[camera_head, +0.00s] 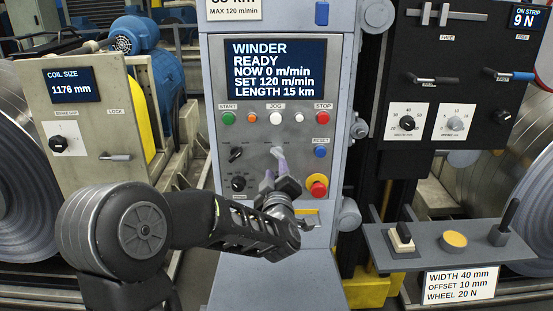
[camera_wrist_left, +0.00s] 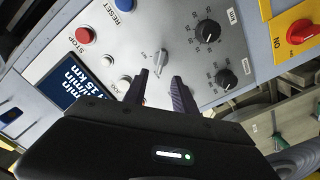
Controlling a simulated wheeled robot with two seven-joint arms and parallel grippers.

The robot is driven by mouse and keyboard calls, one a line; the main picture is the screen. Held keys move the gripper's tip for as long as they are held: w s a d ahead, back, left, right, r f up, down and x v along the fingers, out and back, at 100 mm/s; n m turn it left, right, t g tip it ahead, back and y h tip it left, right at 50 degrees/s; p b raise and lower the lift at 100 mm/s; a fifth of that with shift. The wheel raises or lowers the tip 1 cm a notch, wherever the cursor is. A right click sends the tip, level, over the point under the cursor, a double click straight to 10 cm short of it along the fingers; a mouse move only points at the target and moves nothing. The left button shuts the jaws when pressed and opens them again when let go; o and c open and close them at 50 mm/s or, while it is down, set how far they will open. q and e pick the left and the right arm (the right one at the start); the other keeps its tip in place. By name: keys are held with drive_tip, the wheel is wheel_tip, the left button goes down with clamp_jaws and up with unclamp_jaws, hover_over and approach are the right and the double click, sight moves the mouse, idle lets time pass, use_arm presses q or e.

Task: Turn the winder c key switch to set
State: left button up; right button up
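The winder panel (camera_head: 214,140) stands in the middle of the head view. Its key switch shows in the left wrist view as a small silver key (camera_wrist_left: 161,60) on the grey plate. In the head view my gripper partly covers that area, and the labels around the key are too small to read. My left gripper (camera_head: 273,171) is in front of the panel. In the left wrist view its two dark fingers (camera_wrist_left: 160,86) are apart and empty. The key shows just past the fingertips, in line with the gap between them. My right gripper is not in view.
Near the key are two black knobs (camera_wrist_left: 208,31) (camera_wrist_left: 226,78), a red STOP button (camera_head: 322,117), a blue RESET button (camera_head: 321,152) and a red mushroom button (camera_head: 318,187). The display (camera_head: 275,68) reads WINDER READY. A grey shelf (camera_head: 450,262) stands at right.

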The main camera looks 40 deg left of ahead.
sight(276, 156)
use_arm(q)
drive_tip(key=p+x, duration=0.1)
drive_tip(key=x, duration=0.6)
drive_tip(key=shift+w+a+p, duration=0.25)
drive_tip(key=shift+w+p, duration=0.05)
clamp_jaws()
idle(0.5)
